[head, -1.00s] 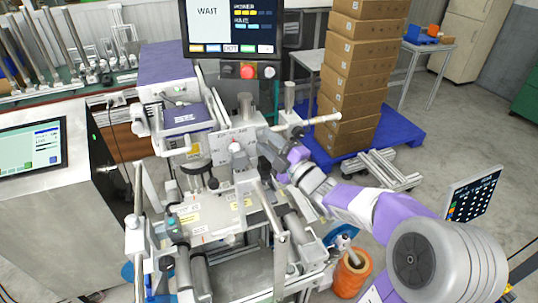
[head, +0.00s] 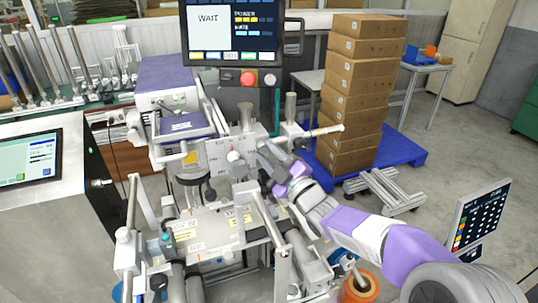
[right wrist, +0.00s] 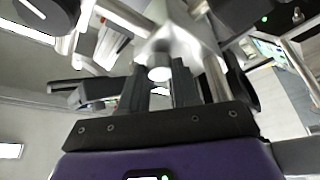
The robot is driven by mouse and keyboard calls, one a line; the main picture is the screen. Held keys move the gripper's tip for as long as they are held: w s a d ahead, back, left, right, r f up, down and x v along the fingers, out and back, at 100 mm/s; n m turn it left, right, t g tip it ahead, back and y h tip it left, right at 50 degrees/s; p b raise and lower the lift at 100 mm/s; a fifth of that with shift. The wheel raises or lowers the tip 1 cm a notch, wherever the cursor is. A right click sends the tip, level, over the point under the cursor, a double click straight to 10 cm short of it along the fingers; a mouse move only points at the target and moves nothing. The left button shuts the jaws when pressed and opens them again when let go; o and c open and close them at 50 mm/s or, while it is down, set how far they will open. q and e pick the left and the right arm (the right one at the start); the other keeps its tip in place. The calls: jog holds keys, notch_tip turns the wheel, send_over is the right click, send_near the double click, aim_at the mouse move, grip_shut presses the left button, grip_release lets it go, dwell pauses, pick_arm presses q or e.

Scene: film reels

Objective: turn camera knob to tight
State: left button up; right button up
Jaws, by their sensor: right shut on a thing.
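My right gripper (head: 268,158) is at the upper right part of the machine, beside its grey front plate (head: 218,157). In the right wrist view its two dark fingers (right wrist: 160,88) are close together around a pale round knob (right wrist: 159,69), which appears to be the camera knob. The held knob is hidden by the fingers in the head view. My left gripper is not in view.
A horizontal rod (head: 318,131) sticks out to the right just above my right gripper. A screen reading WAIT (head: 232,30) is above the machine. Stacked cardboard boxes (head: 355,90) stand on a blue pallet (head: 402,148) behind. An orange spool (head: 360,287) is below my right arm.

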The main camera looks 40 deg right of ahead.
jog(key=o, duration=1.1)
jog(key=shift+c, duration=0.2)
jog(key=v, duration=0.7)
jog(key=shift+s, duration=0.3)
jog(key=shift+f, duration=0.1)
